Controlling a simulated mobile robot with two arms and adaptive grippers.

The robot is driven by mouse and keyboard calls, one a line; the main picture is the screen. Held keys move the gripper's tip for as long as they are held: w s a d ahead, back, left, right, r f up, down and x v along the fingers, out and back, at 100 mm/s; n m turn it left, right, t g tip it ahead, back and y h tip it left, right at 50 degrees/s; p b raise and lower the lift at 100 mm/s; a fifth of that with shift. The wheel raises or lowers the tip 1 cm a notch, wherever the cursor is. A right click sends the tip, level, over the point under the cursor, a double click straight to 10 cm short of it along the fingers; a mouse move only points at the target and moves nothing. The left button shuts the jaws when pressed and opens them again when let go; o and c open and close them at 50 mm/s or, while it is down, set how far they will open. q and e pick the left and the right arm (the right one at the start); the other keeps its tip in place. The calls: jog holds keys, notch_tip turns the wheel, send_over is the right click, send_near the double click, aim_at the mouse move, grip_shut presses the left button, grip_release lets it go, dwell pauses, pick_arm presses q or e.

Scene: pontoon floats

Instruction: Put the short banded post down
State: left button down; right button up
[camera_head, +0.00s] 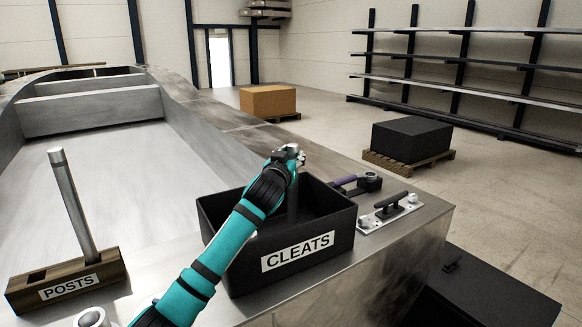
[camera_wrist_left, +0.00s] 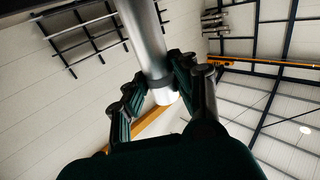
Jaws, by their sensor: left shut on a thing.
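My left gripper (camera_head: 289,155) is shut on the short banded post (camera_head: 292,198), a grey metal cylinder. In the left wrist view the post (camera_wrist_left: 148,40) runs between the fingers and has a dark band near its near end. In the head view the post hangs about upright over or in the black CLEATS bin (camera_head: 333,243). Its lower end is hidden by the bin wall and my arm, so I cannot tell if it touches the bin floor. A wooden POSTS block (camera_head: 105,272) at the left holds a taller, tilted post (camera_head: 72,200). My right gripper is not in view.
Right of the bin on the metal deck (camera_head: 425,225) are a purple-handled item (camera_head: 345,182) and a dark cleat on a plate (camera_head: 390,207). A round metal fitting (camera_head: 91,318) is at the bottom left.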

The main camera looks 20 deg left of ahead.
pick_arm(q)
jog(key=shift+f, duration=1.45)
jog(key=c, duration=1.1)
grip_release()
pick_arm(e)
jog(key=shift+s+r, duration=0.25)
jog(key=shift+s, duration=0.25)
pick_arm(q)
jog(key=shift+o, duration=0.2)
jog(key=s+p, duration=0.2)
jog(key=s, duration=0.5)
jog(key=shift+s+d+r, duration=0.15)
jog(key=shift+s+d, duration=0.1)
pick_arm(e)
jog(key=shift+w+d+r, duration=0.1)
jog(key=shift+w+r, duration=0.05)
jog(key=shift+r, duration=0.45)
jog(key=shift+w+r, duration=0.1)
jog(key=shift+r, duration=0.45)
